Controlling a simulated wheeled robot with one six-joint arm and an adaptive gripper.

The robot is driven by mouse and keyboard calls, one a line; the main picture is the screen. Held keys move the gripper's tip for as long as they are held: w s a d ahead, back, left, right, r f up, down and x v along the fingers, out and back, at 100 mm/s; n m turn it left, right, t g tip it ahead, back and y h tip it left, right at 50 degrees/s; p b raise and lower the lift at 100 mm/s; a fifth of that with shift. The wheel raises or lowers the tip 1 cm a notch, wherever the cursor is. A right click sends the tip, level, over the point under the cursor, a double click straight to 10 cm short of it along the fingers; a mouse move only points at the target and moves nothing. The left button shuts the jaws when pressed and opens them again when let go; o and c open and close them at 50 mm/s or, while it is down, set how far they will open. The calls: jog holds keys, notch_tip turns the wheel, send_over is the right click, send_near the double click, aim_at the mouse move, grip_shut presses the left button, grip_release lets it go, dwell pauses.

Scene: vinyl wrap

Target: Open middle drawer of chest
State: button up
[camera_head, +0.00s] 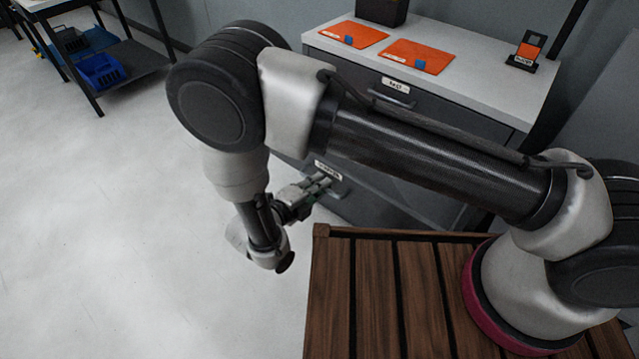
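The grey chest (440,112) with a white top stands beyond my arm. Its top drawer has a white label (396,85) and a handle below it. Lower on the front, a second drawer (373,193) shows partly, with a white label (328,170) and a handle (338,188). My arm hides much of the chest front. My gripper (323,182) points right, with its fingertips at or very near this lower handle. I cannot tell whether they touch it or how far the fingers are apart.
Two orange sheets (418,55) with blue pieces, a dark box (382,10) and a small orange-and-black holder (526,50) sit on the chest top. A shelf table (130,62) with a blue bin (101,71) stands at upper left. The floor at left is clear.

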jog(key=o, duration=0.5)
jog(key=v, duration=1.2)
jog(key=shift+f, duration=0.1)
